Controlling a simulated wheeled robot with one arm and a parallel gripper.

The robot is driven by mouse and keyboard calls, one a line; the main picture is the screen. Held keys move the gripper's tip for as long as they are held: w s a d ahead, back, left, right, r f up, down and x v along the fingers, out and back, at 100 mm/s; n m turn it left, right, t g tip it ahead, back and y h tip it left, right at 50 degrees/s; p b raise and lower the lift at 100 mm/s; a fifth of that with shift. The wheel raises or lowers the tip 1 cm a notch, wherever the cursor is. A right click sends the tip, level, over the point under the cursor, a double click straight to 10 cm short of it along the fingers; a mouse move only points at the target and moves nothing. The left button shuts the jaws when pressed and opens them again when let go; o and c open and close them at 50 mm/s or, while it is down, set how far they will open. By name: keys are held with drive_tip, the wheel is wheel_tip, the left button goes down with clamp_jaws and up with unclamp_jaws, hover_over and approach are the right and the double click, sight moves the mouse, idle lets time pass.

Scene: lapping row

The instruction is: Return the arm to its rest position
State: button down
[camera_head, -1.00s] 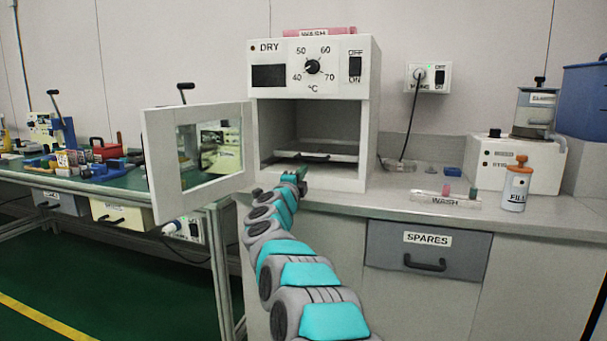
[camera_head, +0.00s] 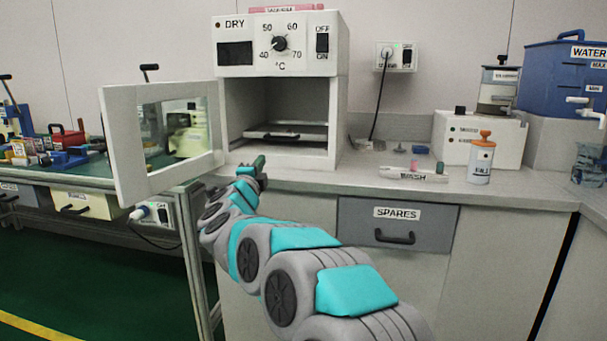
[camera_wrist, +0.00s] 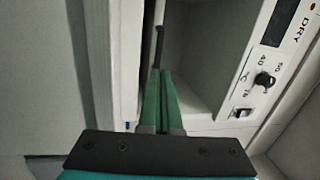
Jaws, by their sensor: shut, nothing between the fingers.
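My arm (camera_head: 300,265) reaches forward from the bottom of the head view, in grey and teal. My gripper (camera_head: 260,162) is at its far end, just in front of the opening of the DRY oven (camera_head: 280,85). In the wrist view my gripper (camera_wrist: 160,75) shows two green fingers close together, with nothing seen between them. The oven door (camera_head: 160,135) stands open to the left of the gripper. A flat tray (camera_head: 292,133) lies inside the oven chamber, apart from the gripper.
A SPARES drawer (camera_head: 396,226) is shut below. A blue water tank (camera_head: 560,75) is at far right. At left is a cluttered green bench (camera_head: 90,175).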

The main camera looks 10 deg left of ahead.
drive_tip(key=s+d+f+n+g, duration=0.5)
drive_tip(key=s+d, duration=0.7)
drive_tip(key=s, duration=0.7)
drive_tip(key=s+d+f+n+g, duration=0.6)
drive_tip(key=s+d+f+g, duration=0.3)
drive_tip(key=s, duration=1)
drive_tip(key=s+d+f+n+g+p, duration=0.1)
drive_tip(key=s+d+f+n+g, duration=0.5)
drive_tip(key=s+d+f, duration=0.6)
drive_tip(key=s+d+g, duration=0.1)
drive_tip(key=s+d, duration=0.3)
drive_tip(key=s, duration=0.3)
drive_tip(key=shift+d+f+g, duration=0.3)
drive_tip(key=shift+f+g, duration=0.05)
drive_tip(key=shift+g, duration=0.05)
